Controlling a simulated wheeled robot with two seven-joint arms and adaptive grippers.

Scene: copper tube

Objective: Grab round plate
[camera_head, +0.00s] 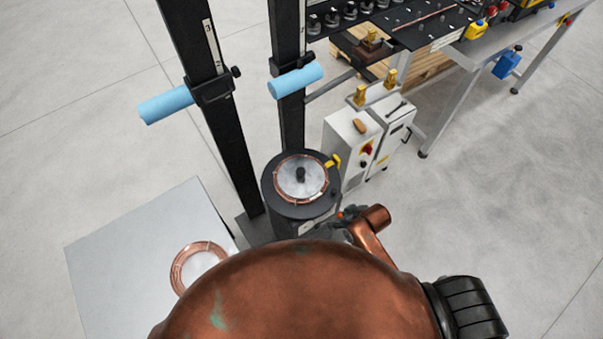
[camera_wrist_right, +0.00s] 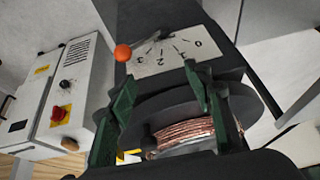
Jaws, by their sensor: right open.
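A round plate (camera_head: 300,177), grey with a dark central knob, sits on top of a black cylindrical stand (camera_head: 303,207). A copper tube coil runs round its rim. In the right wrist view, a dark round disc (camera_wrist_right: 155,112) and the wound copper tube (camera_wrist_right: 186,131) show close up. My right gripper (camera_head: 347,219) is at the lower right of the stand in the head view, partly hidden behind my copper-coloured arm. In the wrist view its green fingers (camera_wrist_right: 160,74) are spread apart, with the disc and coil behind and between them. I cannot tell whether they touch. My left gripper is out of view.
A second copper coil (camera_head: 194,262) lies on a grey table (camera_head: 120,255) at the left. Two black posts with blue rollers (camera_head: 180,104) rise behind the stand. A white control box (camera_head: 352,140) stands close at its right. A dial plate with an orange knob (camera_wrist_right: 123,52) is near the fingers.

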